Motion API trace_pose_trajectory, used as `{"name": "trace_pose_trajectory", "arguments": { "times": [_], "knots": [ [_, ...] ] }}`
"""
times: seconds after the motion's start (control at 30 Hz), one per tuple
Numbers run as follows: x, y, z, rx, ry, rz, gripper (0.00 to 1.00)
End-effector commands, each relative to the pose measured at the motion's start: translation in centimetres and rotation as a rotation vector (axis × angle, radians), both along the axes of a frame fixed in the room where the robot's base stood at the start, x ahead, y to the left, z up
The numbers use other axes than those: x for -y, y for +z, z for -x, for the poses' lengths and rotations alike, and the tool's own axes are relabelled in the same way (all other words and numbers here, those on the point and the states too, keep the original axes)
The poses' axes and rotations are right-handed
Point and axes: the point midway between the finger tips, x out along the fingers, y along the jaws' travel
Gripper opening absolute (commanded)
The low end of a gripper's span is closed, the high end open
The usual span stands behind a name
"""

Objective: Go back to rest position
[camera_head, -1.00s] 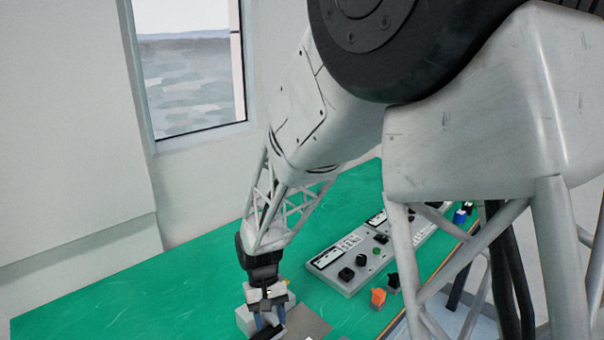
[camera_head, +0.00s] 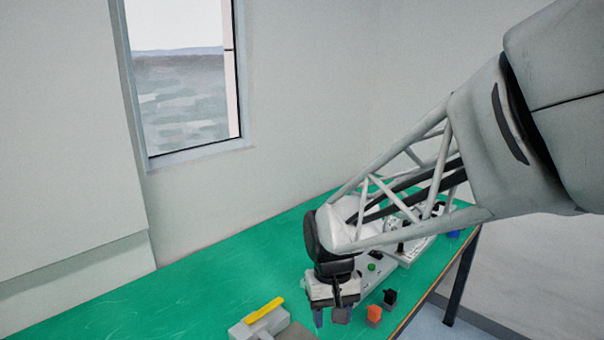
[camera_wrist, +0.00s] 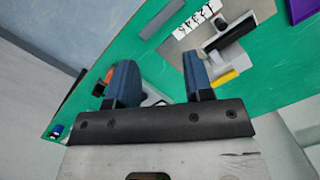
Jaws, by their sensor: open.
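My gripper (camera_head: 336,312) hangs above the green table (camera_head: 190,290), right of the grey block with a yellow bar. Its two blue fingers are apart, and nothing shows held between them. In the wrist view my gripper (camera_wrist: 157,80) is also open, with the table beyond it. The grey panel with buttons (camera_head: 376,268) is partly hidden behind my arm and gripper.
The grey block (camera_head: 243,328) carries a yellow bar (camera_head: 263,310). An orange block (camera_head: 374,314) and a black block (camera_head: 390,297) stand near the right table edge. A blue object (camera_head: 453,234) is at the far end. The left part of the table is clear.

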Motion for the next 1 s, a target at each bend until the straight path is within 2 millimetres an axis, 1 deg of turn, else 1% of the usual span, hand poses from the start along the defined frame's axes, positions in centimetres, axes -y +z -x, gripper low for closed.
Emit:
{"name": "trace_pose_trajectory", "arguments": {
  "times": [0.03,0.1,0.4,0.7,1.0],
  "knots": [
    [0.8,0.7,0.6,0.019,-0.012,-0.004,0.47],
    [1.9,1.5,1.3,0.039,-0.026,-0.007,0.47],
    [5.8,4.4,4.9,0.130,-0.087,-0.019,0.47],
    [9.2,6.5,9.0,0.221,-0.147,-0.022,0.47],
    [11.8,7.8,13.0,0.305,-0.203,-0.019,0.47]
  ]
}}
